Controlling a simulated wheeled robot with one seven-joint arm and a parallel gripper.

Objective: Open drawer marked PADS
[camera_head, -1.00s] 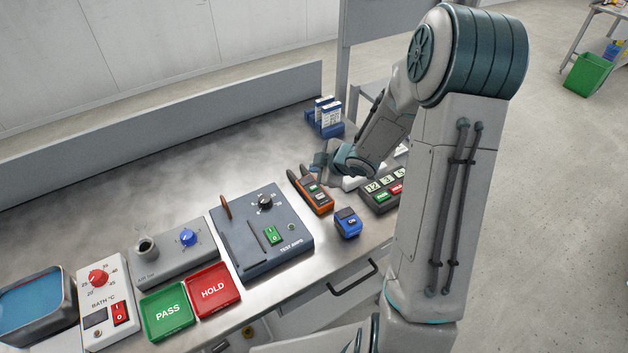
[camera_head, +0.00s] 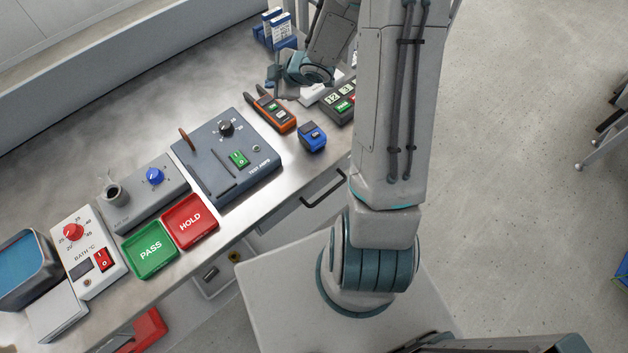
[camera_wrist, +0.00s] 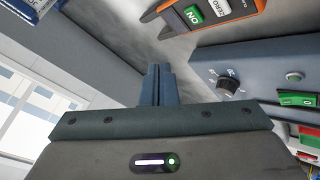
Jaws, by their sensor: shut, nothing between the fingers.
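A grey drawer front with a black bar handle (camera_head: 324,190) is under the bench's front edge in the head view, left of my arm. It looks closed. I can read no PADS marking on it or anywhere else in these frames. My gripper (camera_head: 275,80) is above the bench top near the orange meter, well up and back from that handle. In the wrist view my gripper (camera_wrist: 158,72) has its two fingers together with nothing between them. My arm hides part of the bench front to the right of the handle.
The bench top holds an orange meter (camera_head: 270,108), a blue device (camera_head: 312,136), a dark test box (camera_head: 208,168), a green PASS tray (camera_head: 150,250) and a red HOLD tray (camera_head: 190,221). A red object (camera_head: 150,328) shows below the bench. Open floor lies to the right.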

